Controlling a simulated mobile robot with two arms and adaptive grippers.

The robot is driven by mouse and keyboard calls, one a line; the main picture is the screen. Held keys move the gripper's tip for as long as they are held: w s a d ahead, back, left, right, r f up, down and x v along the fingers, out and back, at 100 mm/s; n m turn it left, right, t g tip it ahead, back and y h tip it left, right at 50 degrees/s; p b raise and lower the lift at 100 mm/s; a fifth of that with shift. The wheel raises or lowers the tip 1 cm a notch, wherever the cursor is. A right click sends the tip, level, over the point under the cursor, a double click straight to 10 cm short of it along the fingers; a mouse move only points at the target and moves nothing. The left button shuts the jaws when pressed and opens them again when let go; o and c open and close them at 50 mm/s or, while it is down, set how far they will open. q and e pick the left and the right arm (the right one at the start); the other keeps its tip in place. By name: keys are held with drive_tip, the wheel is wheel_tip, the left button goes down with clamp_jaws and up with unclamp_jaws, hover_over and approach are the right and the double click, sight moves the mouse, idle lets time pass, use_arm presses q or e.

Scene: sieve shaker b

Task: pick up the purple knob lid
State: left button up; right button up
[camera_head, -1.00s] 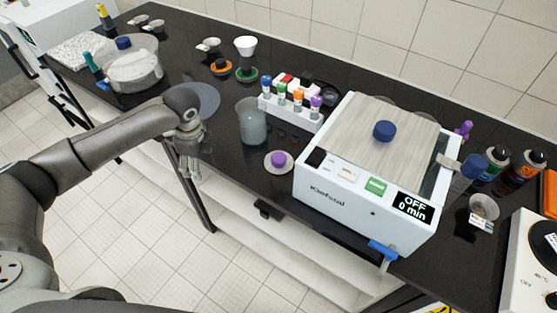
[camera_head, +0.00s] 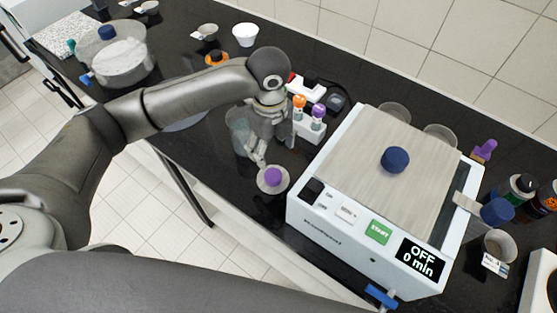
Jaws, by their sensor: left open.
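The purple knob lid (camera_head: 272,178) is a pale round disc with a purple knob in its middle. It lies flat on the black bench, left of the white sieve shaker. My left gripper (camera_head: 262,160) is open and points down just behind and above the lid, with its fingertips close to the knob. I cannot tell whether a finger touches it. My right gripper is not in view.
The white shaker (camera_head: 345,235) with a blue-knobbed top stands right of the lid. A glass beaker (camera_head: 238,130) is partly hidden behind my left gripper. A vial rack (camera_head: 311,130) stands behind it. The bench's front edge is close to the lid.

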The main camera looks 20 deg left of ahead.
sight(272, 174)
use_arm(q)
wheel_tip(272, 174, down, 2)
drive_tip(key=shift+f, duration=0.1)
drive_tip(key=f, duration=0.1)
drive_tip(key=s+f+p, duration=0.1)
drive_tip(key=shift+f, duration=0.6)
drive_tip(key=f+p, duration=0.1)
drive_tip(key=f, duration=0.1)
drive_tip(key=f+p, duration=0.1)
drive_tip(key=f, duration=0.2)
drive_tip(key=shift+s+d, duration=0.1)
drive_tip(key=shift+d, duration=0.1)
drive_tip(key=shift+c, duration=0.6)
drive_tip(key=c, duration=0.9)
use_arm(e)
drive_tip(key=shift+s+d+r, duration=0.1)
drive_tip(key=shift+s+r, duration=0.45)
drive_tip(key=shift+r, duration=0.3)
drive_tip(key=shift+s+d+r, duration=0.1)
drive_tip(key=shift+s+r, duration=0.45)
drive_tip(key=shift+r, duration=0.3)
